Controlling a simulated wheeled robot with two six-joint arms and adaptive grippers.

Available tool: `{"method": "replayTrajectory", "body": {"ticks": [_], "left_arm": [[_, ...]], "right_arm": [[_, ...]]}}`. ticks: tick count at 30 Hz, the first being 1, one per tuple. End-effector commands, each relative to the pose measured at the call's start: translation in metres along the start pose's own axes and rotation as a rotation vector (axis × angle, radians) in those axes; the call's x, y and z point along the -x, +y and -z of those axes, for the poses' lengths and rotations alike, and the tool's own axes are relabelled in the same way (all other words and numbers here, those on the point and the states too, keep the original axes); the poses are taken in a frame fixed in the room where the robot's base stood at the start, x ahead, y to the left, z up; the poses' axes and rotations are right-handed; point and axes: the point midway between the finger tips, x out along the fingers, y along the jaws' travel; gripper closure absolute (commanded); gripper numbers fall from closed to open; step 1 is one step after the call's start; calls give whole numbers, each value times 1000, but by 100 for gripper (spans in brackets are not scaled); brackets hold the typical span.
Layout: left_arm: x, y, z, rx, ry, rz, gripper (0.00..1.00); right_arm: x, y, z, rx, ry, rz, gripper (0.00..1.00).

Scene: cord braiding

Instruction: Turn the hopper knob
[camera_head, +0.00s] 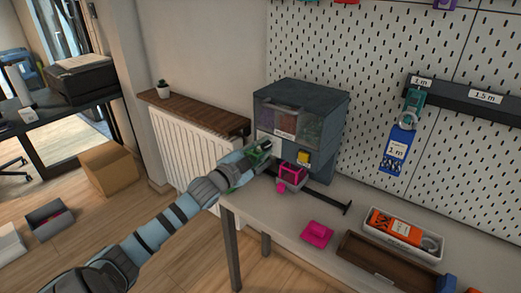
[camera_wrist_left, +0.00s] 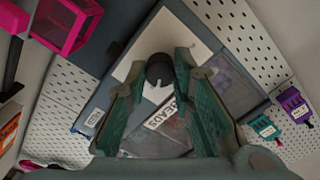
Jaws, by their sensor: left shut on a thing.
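The dark grey hopper (camera_head: 318,100) stands on the table against the pegboard, with clear bead windows on its front. My left gripper (camera_head: 264,147) reaches its lower left front from the left. In the left wrist view, the dark round hopper knob (camera_wrist_left: 160,68) sits in front of a white plate, between the fingertips of the left gripper (camera_wrist_left: 158,76). The gripper is shut on the knob. A pale pointer shape shows just below the knob, above the label reading BEADS (camera_wrist_left: 162,113). In the head view the gripper hides the knob. My right gripper is in neither view.
A pink open-framed box (camera_head: 291,173) sits below the hopper, near a black bar (camera_head: 328,200). A pink piece (camera_head: 317,233), a white tray (camera_head: 442,256) with an orange packet and a brown tray (camera_head: 358,262) lie to the right. A radiator (camera_head: 190,145) stands behind my left arm.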

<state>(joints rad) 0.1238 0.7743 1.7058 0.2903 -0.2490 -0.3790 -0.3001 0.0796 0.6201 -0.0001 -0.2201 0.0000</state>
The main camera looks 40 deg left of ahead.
Motion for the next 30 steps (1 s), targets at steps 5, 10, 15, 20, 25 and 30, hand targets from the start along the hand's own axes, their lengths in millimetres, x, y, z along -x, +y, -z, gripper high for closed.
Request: {"method": "replayTrajectory", "body": {"ticks": [5,10,15,20,25,30], "left_arm": [[0,1,-2,0,-4,-2,100],[0,1,-1,1,-3,-2,57],[0,1,0,1,-1,-1,57],[0,-3,3,0,1,0,57],[0,-29,25,-3,4,2,57],[0,-61,52,-3,3,1,57]], "right_arm": [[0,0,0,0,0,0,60],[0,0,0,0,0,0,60],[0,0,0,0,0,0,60],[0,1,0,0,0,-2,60],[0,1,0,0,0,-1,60],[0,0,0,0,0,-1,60]]}}
